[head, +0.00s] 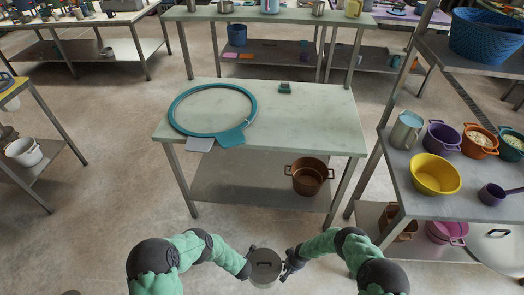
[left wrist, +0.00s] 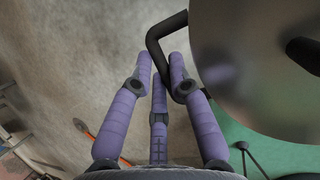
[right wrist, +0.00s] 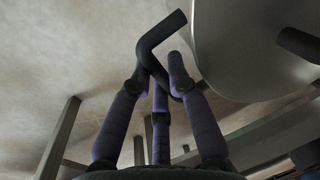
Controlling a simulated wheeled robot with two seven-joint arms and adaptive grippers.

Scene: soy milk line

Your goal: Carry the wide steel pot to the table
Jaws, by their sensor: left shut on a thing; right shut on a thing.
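The wide steel pot (head: 265,267) is held in front of me at the bottom middle of the head view, off the table, with its dark handle on top. My left gripper (head: 247,270) is shut on its left side handle. In the left wrist view the purple fingers (left wrist: 163,75) close around the black handle (left wrist: 160,38). My right gripper (head: 288,264) is shut on the other side handle. In the right wrist view its fingers (right wrist: 163,72) close around the dark handle (right wrist: 155,42). The table (head: 310,120) stands ahead, apart from the pot.
The table carries a teal ring (head: 176,121) at left and a small dark green item (head: 285,88) at the back; its right front top is clear. A brown pot (head: 308,178) sits on its lower shelf. A rack (head: 395,165) with a yellow bowl (head: 435,175) stands right. Open floor lies between.

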